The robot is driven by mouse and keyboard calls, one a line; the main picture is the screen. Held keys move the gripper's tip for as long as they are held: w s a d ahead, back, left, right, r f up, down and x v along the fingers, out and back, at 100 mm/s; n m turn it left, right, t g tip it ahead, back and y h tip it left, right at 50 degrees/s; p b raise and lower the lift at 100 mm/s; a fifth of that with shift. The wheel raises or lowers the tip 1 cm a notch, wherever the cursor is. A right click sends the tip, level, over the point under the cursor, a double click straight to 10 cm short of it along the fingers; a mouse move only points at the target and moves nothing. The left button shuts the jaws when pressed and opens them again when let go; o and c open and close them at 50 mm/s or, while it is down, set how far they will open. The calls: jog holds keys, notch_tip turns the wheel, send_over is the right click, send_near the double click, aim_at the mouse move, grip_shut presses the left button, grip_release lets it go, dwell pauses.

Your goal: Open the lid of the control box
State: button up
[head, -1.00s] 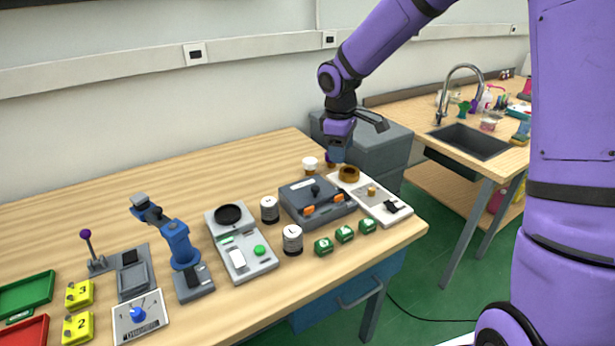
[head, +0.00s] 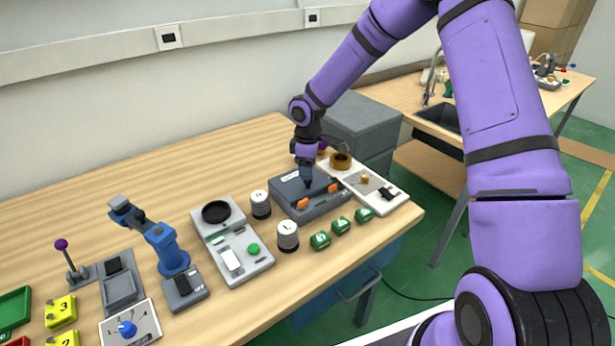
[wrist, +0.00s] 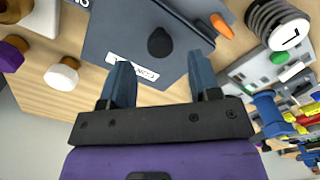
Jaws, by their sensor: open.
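The control box (head: 283,203) is a dark grey case on the table with its lid down. Two orange latches (head: 302,204) sit on its front side, and one latch also shows in the wrist view (wrist: 221,24). A black round knob (wrist: 160,42) stands on the lid, near a white label (wrist: 132,66). In the wrist view my gripper (wrist: 160,66) is open and empty. Its two blue fingers point toward the lid on either side of the knob's line, with the knob just beyond the fingertips.
White numbered cylinders (head: 288,235) stand left of the box. Green numbered cubes (head: 341,226) lie in front. The table's back left is clear.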

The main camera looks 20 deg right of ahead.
jog(key=shift+f, duration=1.9)
jog(key=shift+c, duration=0.3)
grip_shut()
